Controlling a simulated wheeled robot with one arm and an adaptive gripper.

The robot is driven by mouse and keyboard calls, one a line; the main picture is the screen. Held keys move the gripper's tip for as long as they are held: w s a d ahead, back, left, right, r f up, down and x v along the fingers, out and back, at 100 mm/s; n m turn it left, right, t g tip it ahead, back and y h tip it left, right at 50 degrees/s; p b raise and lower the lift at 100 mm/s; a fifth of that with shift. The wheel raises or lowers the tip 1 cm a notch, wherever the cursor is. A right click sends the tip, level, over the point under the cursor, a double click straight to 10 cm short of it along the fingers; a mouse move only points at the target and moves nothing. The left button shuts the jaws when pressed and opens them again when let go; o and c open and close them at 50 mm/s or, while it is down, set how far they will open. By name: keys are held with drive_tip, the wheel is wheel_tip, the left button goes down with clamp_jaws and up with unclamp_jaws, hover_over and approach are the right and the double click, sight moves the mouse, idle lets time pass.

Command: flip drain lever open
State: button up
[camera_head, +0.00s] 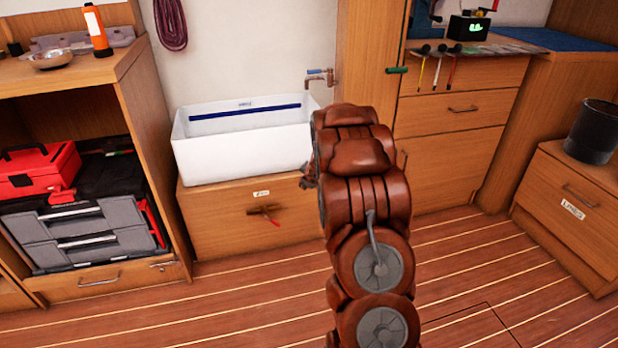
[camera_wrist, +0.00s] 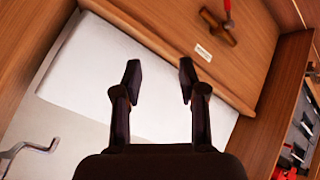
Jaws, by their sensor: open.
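The drain lever (camera_head: 274,222) has a red handle on a brass valve body, set on the wooden cabinet front below the white basin (camera_head: 190,165). A small white label (camera_head: 261,194) is above it. In the wrist view the drain lever (camera_wrist: 228,12) is at the top, beyond my fingertips, with its handle cut off by the frame edge. My gripper (camera_wrist: 159,75) is open and empty, with both dark fingers apart over the white basin and not touching the lever. In the head view my arm hides most of the gripper, which shows at the arm's left side.
A tap with a blue handle (camera_head: 320,74) is on the wall at the basin's right. An open cabinet with a red toolbox (camera_head: 38,170) stands left. A black bin (camera_head: 595,130) sits on the right cabinet. The floor before the lever is clear.

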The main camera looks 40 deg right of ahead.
drive_tip(key=shift+s+a+r, duration=0.2)
drive_tip(key=shift+s+r, duration=0.15)
drive_tip(key=shift+r, duration=0.25)
